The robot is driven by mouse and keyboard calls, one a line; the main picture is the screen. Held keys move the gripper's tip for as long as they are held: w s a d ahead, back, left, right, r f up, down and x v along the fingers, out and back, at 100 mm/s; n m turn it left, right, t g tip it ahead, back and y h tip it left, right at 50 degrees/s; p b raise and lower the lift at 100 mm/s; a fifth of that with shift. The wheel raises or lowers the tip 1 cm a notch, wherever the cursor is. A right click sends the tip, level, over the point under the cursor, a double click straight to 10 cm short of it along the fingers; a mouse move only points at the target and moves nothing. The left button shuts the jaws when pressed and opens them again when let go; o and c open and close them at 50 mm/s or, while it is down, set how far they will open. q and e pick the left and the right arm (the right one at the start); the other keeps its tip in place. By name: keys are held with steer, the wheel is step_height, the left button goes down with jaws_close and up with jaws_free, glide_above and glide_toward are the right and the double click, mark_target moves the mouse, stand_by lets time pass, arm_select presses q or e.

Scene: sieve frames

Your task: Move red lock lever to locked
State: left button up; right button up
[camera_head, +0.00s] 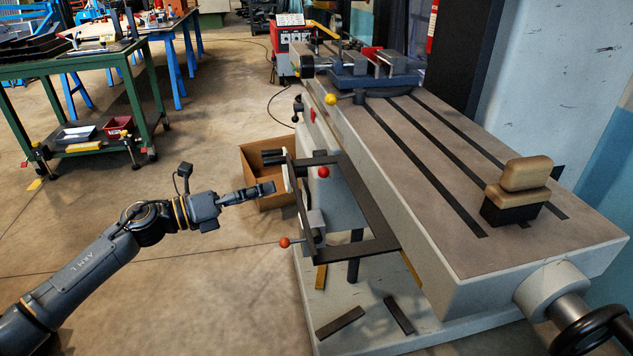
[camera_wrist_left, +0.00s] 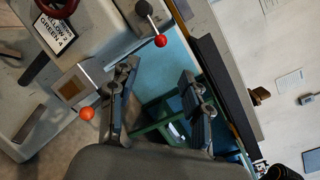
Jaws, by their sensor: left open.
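A lever with a red ball knob (camera_head: 323,172) sits on the upper part of a dark frame on the side of the grey machine. It also shows in the left wrist view (camera_wrist_left: 160,40), beyond the fingertips. A second lever with an orange-red ball (camera_head: 284,242) sticks out from a grey block lower on the frame. In the left wrist view that orange-red ball (camera_wrist_left: 86,113) is just left of one finger. My left gripper (camera_head: 266,188) is open and empty, left of the frame. Its fingers (camera_wrist_left: 157,75) have nothing between them. My right gripper is not in view.
The machine's slotted table (camera_head: 400,130) carries a vise (camera_head: 365,68) and a tan block on a black base (camera_head: 520,185). A cardboard box (camera_head: 262,165) stands on the floor behind my gripper. A green workbench (camera_head: 75,62) is far left. Floor before the frame is clear.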

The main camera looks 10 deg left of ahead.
arm_select(q)
steer(key=x, duration=1.3)
steer(key=shift+w, duration=0.1)
